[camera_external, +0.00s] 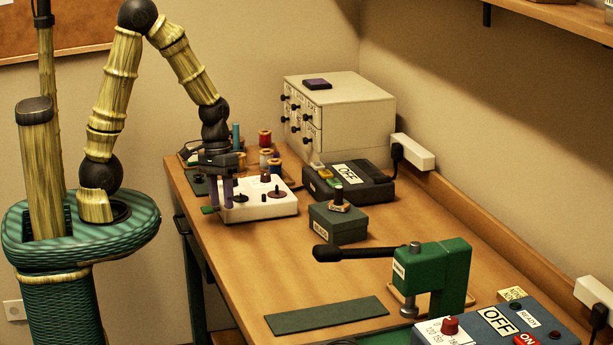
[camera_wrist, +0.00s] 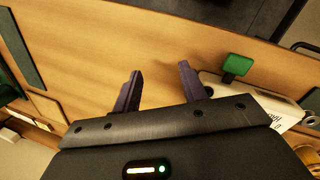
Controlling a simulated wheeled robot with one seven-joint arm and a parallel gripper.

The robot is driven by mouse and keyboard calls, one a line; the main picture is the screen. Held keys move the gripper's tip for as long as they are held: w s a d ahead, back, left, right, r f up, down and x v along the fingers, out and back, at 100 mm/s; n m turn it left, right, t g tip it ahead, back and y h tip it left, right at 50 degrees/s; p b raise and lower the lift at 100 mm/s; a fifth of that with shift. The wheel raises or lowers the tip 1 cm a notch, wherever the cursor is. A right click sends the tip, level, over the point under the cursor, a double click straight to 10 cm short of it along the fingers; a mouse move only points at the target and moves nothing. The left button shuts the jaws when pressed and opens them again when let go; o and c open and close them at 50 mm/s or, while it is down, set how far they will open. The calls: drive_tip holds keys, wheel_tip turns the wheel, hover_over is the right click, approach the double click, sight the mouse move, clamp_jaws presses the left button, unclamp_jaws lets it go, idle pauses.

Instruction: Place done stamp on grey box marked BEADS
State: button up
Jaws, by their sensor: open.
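A small grey-green box (camera_external: 336,227) with a pale label stands mid-table in the external view; the label is too small to read surely. A stamp (camera_external: 340,204) with a dark knob handle and a pale, brownish base stands upright on top of the box. My gripper (camera_external: 220,203) is open and empty, pointing down at the left edge of the table by the white device. It is well to the left of the box and apart from the stamp. In the wrist view the two dark purple fingers (camera_wrist: 160,85) stand apart with bare wood between them.
The white device (camera_external: 262,203) with dark knobs sits beside my gripper; its green tab (camera_wrist: 237,66) shows in the wrist view. A black OFF unit (camera_external: 375,186), thread spools (camera_external: 265,138) and a drawer cabinet (camera_external: 350,105) stand behind. A green press (camera_external: 450,265) is front right.

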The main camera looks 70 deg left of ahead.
drive_tip(key=a+r+m+t+y, duration=0.1)
drive_tip(key=m, duration=0.1)
drive_tip(key=a+r+m+t+y, duration=0.1)
drive_tip(key=a+r+m, duration=0.1)
drive_tip(key=shift+s+a+r+m+t+y, duration=0.1)
drive_tip(key=shift+s+m+t+y, duration=0.2)
drive_tip(key=shift+s+m, duration=0.1)
drive_tip(key=p+v, duration=0.3)
drive_tip(key=shift+w+r, duration=0.3)
drive_tip(key=shift+w, duration=0.05)
idle(0.7)
